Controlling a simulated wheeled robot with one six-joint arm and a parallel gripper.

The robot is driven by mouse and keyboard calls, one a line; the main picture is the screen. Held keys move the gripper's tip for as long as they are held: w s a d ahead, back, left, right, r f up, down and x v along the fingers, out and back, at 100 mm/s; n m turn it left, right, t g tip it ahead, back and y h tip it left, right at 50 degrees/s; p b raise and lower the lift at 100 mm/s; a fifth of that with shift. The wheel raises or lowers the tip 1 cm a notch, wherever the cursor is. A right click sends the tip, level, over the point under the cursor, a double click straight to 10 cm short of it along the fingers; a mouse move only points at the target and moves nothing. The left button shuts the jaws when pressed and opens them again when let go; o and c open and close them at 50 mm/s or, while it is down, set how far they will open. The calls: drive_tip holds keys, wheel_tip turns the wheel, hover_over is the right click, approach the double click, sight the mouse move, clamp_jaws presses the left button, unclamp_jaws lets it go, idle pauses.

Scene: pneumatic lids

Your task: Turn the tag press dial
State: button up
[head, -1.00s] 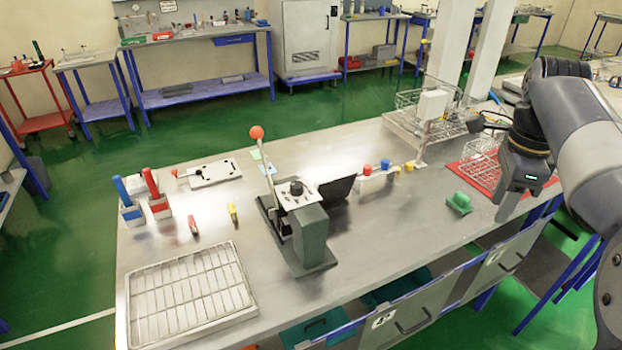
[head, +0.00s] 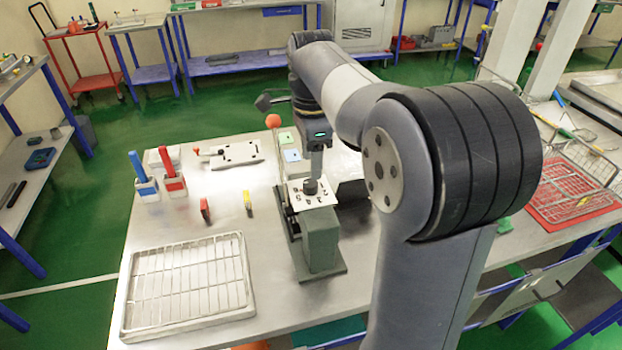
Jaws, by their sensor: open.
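The tag press (head: 320,245) is a dark grey-green machine on the steel bench, with an orange ball (head: 273,121) on its lever. Its black dial (head: 310,186) sits on a white plate with dark numbers on top of the press. My gripper (head: 315,174) is open and points down directly above the dial. The fingers are small and dark here, and I cannot tell whether they touch the dial or stand around it. My arm hides the bench to the right of the press.
A wire rack tray (head: 127,312) lies at the front left. Blue- and red-handled tools stand in holders (head: 174,187) behind it, with a red item (head: 205,210) and a yellow item (head: 248,201) nearby. A wire basket (head: 590,165) and red mat (head: 570,208) are at the right.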

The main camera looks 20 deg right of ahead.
sight(310, 183)
wheel_tip(310, 183, down, 6)
drive_tip(key=shift+a+f, duration=0.1)
drive_tip(key=shift+c, duration=0.2)
drive_tip(key=c, duration=0.9)
drive_tip(key=shift+c, duration=0.2)
